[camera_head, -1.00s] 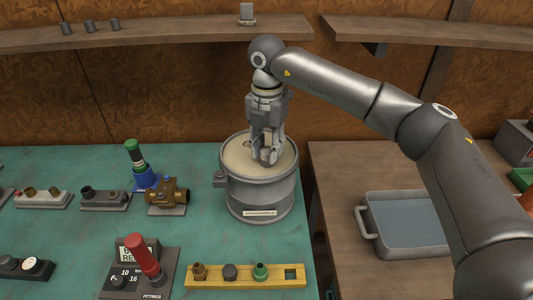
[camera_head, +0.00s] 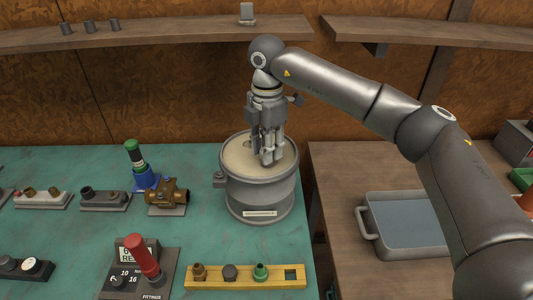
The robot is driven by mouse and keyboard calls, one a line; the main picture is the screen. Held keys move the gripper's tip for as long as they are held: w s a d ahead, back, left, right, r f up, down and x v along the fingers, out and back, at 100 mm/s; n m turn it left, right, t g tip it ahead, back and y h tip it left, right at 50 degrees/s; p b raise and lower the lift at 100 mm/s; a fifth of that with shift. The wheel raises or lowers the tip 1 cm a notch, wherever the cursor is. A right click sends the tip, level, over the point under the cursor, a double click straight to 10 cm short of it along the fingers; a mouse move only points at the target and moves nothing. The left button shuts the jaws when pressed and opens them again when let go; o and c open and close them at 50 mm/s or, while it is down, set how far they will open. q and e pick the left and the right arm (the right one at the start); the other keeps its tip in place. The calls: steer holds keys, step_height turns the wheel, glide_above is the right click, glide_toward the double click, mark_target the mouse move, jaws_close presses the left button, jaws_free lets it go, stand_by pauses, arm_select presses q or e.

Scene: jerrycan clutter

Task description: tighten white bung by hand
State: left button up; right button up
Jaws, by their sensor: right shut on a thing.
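A grey drum (camera_head: 258,195) with a pale top stands upright at the right edge of the green work mat. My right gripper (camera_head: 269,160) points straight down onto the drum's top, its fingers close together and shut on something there. The fingers hide what they grip; the white bung is not clearly visible. A dark opening shows in the drum's top just left of the fingers. My left gripper is out of view.
A yellow holder (camera_head: 245,277) with several fittings lies in front of the drum. A brass valve (camera_head: 168,196), a blue-based green-topped tool (camera_head: 140,165) and a red-handled device (camera_head: 145,260) stand left. A grey tray (camera_head: 405,225) sits right. A shelf (camera_head: 160,33) runs behind.

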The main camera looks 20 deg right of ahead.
steer(key=o, duration=0.6)
steer(key=shift+r, duration=0.1)
steer(key=shift+r+p, duration=0.95)
steer(key=shift+r, duration=0.55)
steer(key=o, duration=0.6)
steer(key=shift+f, duration=0.1)
